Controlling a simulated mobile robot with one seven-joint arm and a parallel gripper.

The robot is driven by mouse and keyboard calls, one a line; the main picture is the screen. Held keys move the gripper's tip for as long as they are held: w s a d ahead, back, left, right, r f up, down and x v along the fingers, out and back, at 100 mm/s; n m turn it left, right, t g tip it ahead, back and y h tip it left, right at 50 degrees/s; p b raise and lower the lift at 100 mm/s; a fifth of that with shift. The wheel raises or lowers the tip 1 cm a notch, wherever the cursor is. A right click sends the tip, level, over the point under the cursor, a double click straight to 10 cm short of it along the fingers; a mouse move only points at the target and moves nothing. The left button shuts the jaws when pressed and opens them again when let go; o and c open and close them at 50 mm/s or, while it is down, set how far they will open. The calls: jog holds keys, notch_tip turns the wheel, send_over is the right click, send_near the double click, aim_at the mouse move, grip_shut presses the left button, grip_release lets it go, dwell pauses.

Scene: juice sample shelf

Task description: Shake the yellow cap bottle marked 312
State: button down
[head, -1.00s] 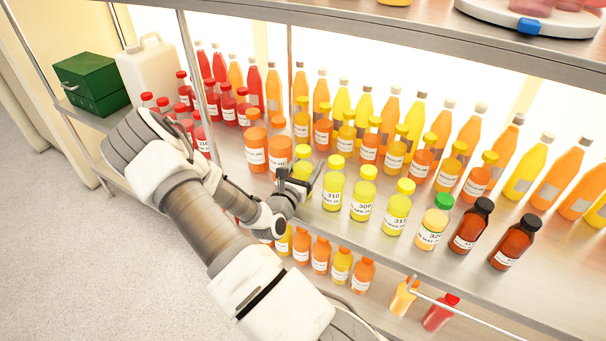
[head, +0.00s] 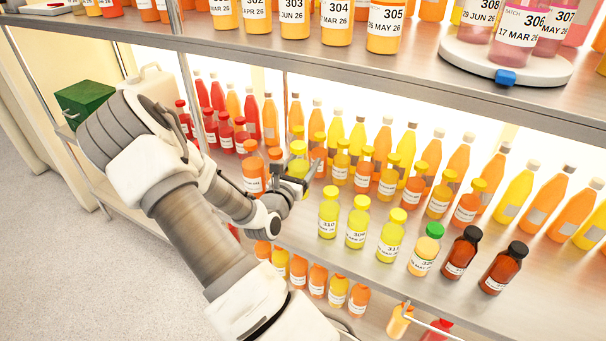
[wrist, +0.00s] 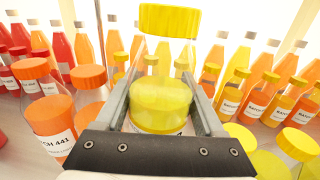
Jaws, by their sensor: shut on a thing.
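My gripper (head: 300,178) is shut on a yellow cap bottle (head: 297,165), raised above the front of the middle shelf. In the wrist view the bottle (wrist: 165,60) stands about upright between the two fingers, with its yellow cap (wrist: 168,20) on top. Its walls are clear, with yellow liquid in the lower part. Its label is mostly hidden by the gripper, and I cannot read a number on it.
Yellow cap bottles, one marked 310 (head: 328,212), stand just right of my gripper. Orange cap bottles, one marked 441 (wrist: 47,110), stand to its left. Taller bottles line the back. The upper shelf (head: 400,72) is overhead.

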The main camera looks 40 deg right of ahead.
notch_tip(320, 180, up, 11)
jog(key=p, duration=0.6)
jog(key=shift+r, duration=0.1)
